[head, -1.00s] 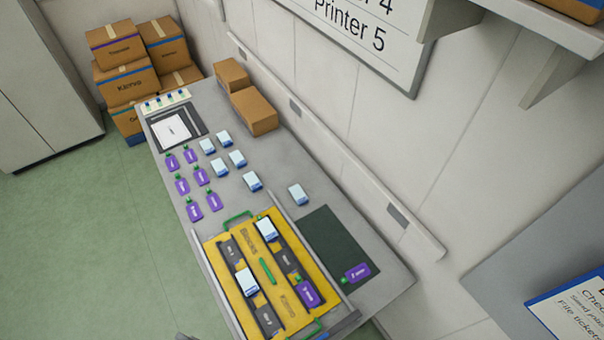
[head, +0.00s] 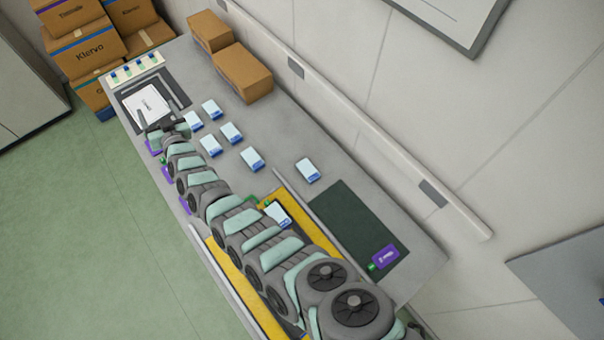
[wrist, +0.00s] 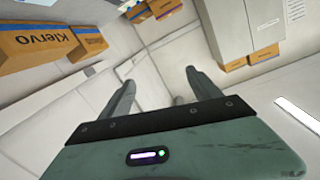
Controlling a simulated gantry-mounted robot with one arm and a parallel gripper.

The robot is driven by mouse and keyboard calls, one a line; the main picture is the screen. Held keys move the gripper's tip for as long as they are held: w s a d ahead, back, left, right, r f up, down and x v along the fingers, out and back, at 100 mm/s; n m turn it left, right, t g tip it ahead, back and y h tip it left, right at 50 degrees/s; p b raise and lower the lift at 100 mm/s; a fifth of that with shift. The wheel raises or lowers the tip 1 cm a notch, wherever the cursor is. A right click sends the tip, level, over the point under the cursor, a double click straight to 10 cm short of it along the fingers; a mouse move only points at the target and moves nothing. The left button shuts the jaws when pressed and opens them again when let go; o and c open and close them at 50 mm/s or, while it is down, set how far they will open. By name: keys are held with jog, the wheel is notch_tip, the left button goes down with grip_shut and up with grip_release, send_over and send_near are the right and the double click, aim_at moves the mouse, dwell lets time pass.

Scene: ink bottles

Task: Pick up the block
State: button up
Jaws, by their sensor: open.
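Several white-and-blue blocks stand on the grey table in the head view: one by my gripper (head: 192,121), one behind it (head: 211,110), others further right (head: 210,146), (head: 232,132), (head: 252,159) and (head: 307,170). Another block (head: 277,213) sits in the yellow tray (head: 238,277). Which one the task means I cannot tell. My gripper (head: 162,116) is at the table's far end, by the dark square tray (head: 183,88), left of the nearest block. In the wrist view my gripper (wrist: 158,78) is open, with nothing seen between its fingers. My arm hides much of the yellow tray and most purple bottles.
Two cardboard boxes (head: 243,73) stand along the wall side. A purple bottle (head: 385,257) lies on the dark green mat (head: 345,222). A rack of small blue-capped bottles (head: 134,68) is at the far end. Stacked cartons (head: 88,60) stand beyond the table.

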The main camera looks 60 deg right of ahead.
jog(key=d+f+n+g+y+b, duration=0.2)
jog(key=d+f+y, duration=0.1)
jog(key=d, duration=0.2)
jog(key=n+g+y+b, duration=0.2)
jog(key=g+y+b, duration=0.35)
jog(key=g, duration=0.65)
send_over(308, 170)
jog(key=shift+h, duration=0.35)
notch_tip(308, 170, down, 16)
jog(key=shift+s+a+r, duration=0.1)
jog(key=shift+r, duration=0.05)
jog(key=shift+f+b, duration=0.35)
jog(key=shift+f, duration=0.3)
notch_tip(308, 170, down, 4)
jog(key=shift+f, duration=0.1)
jog(key=shift+f+b, duration=0.35)
jog(key=shift+f, duration=0.35)
